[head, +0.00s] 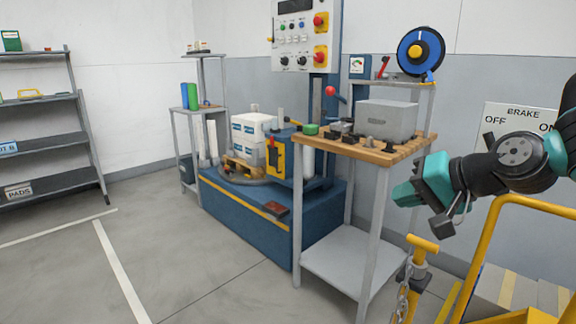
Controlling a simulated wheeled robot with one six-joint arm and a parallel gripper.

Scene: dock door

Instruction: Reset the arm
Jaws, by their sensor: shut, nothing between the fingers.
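My gripper (407,195) is at the right of the head view, at the end of my black and teal arm. It points left and hangs in the air, in front of the right side of the wooden-topped workbench. The fingers look shut with nothing between them. The arm comes in from the right edge, in front of the white brake panel (513,112).
The workbench (352,142) carries a grey box (386,121) and small parts. A yellow-handled post with a chain (421,246) and a yellow rail (484,250) stand below my arm. A blue wrapping machine (245,215) holds a loaded pallet. Floor at left is clear.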

